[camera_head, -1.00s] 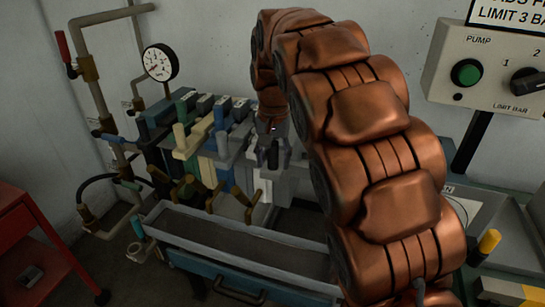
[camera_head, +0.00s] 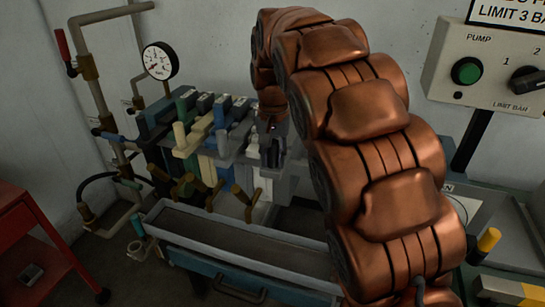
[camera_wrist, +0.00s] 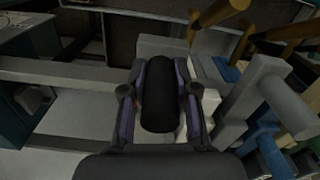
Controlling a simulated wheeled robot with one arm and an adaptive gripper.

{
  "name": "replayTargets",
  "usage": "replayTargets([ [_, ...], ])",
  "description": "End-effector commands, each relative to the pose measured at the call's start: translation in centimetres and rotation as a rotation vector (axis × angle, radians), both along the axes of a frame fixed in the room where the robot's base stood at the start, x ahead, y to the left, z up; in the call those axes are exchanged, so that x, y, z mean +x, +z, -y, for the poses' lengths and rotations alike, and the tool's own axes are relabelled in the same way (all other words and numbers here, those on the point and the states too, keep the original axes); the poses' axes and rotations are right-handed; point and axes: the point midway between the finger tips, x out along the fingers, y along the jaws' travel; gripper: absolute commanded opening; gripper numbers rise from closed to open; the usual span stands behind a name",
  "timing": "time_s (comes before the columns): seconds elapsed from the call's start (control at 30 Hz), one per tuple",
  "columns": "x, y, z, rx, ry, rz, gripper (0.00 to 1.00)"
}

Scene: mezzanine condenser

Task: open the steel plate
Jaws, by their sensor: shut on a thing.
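My gripper (camera_head: 272,152) is at the right end of a row of upright plates, partly hidden by my arm. In the wrist view, my gripper (camera_wrist: 160,105) has its two fingers on either side of a black rounded grip (camera_wrist: 160,95) and is shut on it. The grip seems to belong to the grey steel plate, but the joint between them is hidden. Grey plate parts (camera_head: 284,188) show below my gripper in the head view. The steel plate's full outline cannot be made out.
Blue, cream and green plates (camera_head: 185,140) stand close to the left, with brass taps (camera_head: 247,203) in front. A long grey trough (camera_head: 235,240) runs below. A pressure gauge (camera_head: 160,61) and pipes are at left, a pump panel (camera_head: 490,70) at right, a red cart (camera_head: 25,240) front left.

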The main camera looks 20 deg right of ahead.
Motion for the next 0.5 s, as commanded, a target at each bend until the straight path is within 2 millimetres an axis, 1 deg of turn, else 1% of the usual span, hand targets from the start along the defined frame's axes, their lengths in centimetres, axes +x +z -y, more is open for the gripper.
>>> replayTargets([
  [0.3, -0.2, -0.1, 0.2, 0.001, -0.001, 0.000, 0.00],
  [0.37, -0.5, -0.1, 0.6, 0.001, -0.001, 0.000, 0.00],
  [0.5, -1.8, -0.3, 2.5, -0.001, -0.004, 0.000, 0.00],
])
